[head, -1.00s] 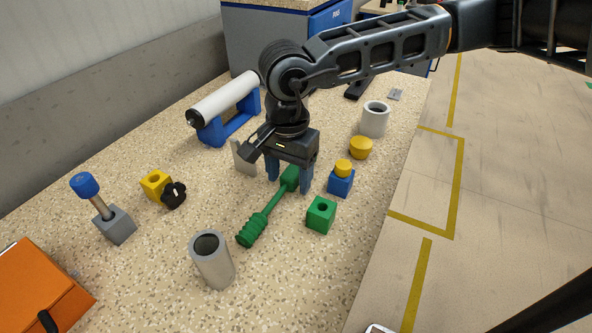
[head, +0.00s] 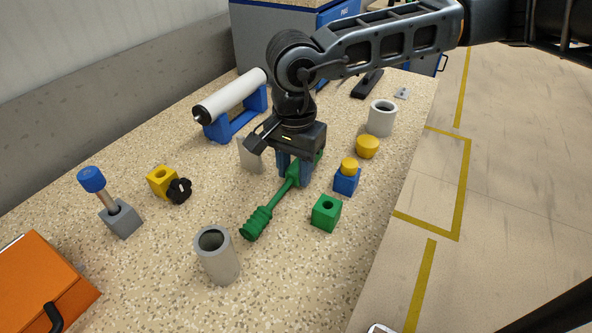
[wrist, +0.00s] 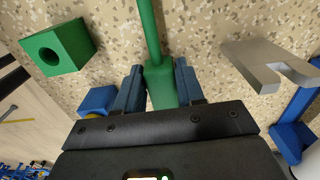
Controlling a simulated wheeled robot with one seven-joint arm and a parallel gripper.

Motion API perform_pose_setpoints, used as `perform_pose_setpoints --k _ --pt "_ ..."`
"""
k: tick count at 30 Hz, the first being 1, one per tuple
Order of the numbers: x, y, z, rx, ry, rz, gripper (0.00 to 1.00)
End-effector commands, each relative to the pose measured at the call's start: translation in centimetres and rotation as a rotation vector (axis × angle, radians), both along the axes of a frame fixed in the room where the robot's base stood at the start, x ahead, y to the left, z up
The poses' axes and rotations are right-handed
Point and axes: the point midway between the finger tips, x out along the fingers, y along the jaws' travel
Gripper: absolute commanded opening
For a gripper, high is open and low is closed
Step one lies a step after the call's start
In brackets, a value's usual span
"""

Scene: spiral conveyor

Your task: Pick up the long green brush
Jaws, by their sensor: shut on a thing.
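The long green brush (head: 273,207) lies on the speckled tabletop, its ribbed end toward the front and its block end under my gripper. My gripper (head: 295,172) points down over that block end, with its blue fingers on either side of it. In the wrist view, the brush's green block (wrist: 161,86) sits between the two fingers (wrist: 160,88), which are shut on it. The thin shaft runs away from the fingers. I cannot tell whether the brush is clear of the table.
Close to the right of my gripper are a green block with a hole (head: 326,213) and a blue block with a yellow knob (head: 346,180). A grey metal bracket (head: 250,155) stands just left. A grey tube (head: 217,256) stands in front. A white roller on a blue stand (head: 231,98) is behind.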

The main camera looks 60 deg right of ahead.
Motion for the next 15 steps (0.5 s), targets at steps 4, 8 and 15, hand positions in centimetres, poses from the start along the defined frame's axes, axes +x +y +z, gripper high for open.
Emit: perform_pose_setpoints --k 4,8,15 --pt "0.0 -0.1 1.8 -0.003 -0.002 0.002 0.02" --pt "-0.7 -1.0 3.7 -0.004 -0.001 -0.003 0.02" --pt "-4.1 -4.8 6.7 -0.003 -0.001 -0.006 0.02"
